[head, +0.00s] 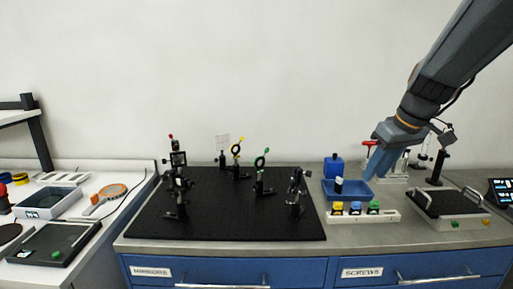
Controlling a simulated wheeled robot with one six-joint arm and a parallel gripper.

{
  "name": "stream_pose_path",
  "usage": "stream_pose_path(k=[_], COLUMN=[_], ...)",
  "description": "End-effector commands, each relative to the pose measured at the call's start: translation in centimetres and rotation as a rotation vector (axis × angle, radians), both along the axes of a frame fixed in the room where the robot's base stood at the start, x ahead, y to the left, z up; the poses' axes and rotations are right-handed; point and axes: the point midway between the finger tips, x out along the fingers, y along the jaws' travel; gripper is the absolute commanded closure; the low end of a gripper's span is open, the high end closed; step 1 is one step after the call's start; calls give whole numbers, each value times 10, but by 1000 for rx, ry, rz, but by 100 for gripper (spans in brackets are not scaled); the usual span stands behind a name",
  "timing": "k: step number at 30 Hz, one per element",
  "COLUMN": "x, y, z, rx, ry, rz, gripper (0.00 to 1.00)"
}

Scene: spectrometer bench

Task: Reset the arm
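My arm reaches in from the upper right in the head view. My gripper (379,168) points down and slightly left over the right part of the bench, above and behind the strip of small bottles. Its two blue fingers look apart, with nothing visible between them. The fingers hide part of the things behind them, and I cannot tell their exact height above the bench.
A blue tray (329,190) holding a small bottle, a white bottle rack (347,218) and a dark-topped device (447,204) stand near the gripper. A black optical breadboard (228,222) with several upright mounts lies left. A red-handled tool (369,143) stands behind.

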Motion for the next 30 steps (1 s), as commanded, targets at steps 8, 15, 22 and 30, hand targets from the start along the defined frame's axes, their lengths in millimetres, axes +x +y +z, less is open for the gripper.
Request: stream_pose_path(k=[8, 15, 22, 30], x=[-16, -45, -97, -173], y=[18, 45, 83, 117], z=[-26, -65, -118, -173], rx=[4, 2, -16, -49], ry=[49, 119, 208, 288], rz=[-43, -109, -203, -312], gripper=[70, 70, 70, 70])
